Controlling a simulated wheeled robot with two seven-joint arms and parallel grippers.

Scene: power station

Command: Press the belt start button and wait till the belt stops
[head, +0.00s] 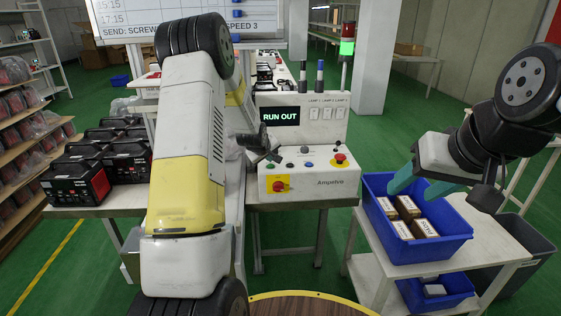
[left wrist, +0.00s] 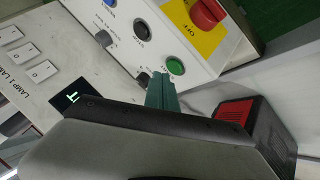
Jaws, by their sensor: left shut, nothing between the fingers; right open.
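The white control box (head: 310,185) stands on a table in the middle of the head view. Its display (head: 280,116) reads RUN OUT. My left gripper (head: 270,157) is shut and empty at the left of the panel. Its teal fingertips (left wrist: 161,78) are close to the green button; I cannot tell whether they touch. My right gripper (head: 421,187) is open above a blue crate (head: 435,250).
The blue crate holds several small boxes and stands on a white cart. A signal tower (head: 347,47) beside the panel shows green. Black-and-red battery packs (head: 78,184) stand on the table at left. My left arm hides part of the belt.

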